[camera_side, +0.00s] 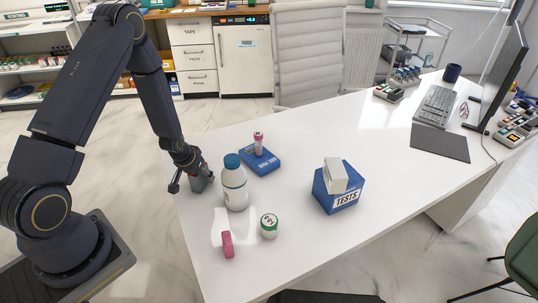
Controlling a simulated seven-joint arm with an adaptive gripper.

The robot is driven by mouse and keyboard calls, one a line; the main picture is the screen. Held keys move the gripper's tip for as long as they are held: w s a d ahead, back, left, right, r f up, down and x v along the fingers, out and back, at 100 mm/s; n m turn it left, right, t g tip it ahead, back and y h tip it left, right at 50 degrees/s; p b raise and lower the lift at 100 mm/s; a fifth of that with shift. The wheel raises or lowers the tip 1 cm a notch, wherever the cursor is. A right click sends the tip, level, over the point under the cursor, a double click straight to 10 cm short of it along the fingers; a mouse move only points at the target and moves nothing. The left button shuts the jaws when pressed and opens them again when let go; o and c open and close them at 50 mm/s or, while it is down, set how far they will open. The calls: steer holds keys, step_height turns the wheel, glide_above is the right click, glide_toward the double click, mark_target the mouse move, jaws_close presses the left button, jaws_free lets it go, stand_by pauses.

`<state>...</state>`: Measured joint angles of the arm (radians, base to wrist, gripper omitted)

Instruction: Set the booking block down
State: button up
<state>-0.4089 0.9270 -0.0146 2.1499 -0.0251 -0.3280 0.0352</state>
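My gripper (192,181) is low over the left edge of the white desk (300,245), left of a white bottle with a blue cap (235,187). Its dark fingers are apart, with a small grey block (200,185) between them. It appears to be held, and I take it as the booking block. The fingers partly hide it, and I cannot tell whether it touches the desk.
A blue tray (268,164) holds a pink-topped tube (258,143). A blue TESTS box (345,200) with a white carton (334,175) stands right. The desk between jar and TESTS box is clear.

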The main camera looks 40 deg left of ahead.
steer(key=v, duration=1.2)
steer(key=shift+r, duration=0.15)
steer(key=s+d+r+m+t, duration=0.1)
steer(key=d+r, duration=0.3)
steer(key=r, duration=0.4)
steer(key=s+d+r+m, duration=0.1)
steer(key=d+r, duration=0.3)
steer(key=r, duration=0.4)
steer(key=s+d+r+m+h, duration=0.1)
steer(key=s+d+r+m, duration=0.1)
steer(key=s+d+r, duration=0.3)
steer(key=s+r, duration=0.3)
steer(key=s, duration=0.3)
steer(key=shift+d+r+t+h, duration=0.3)
steer(key=shift+d+r+h, duration=0.1)
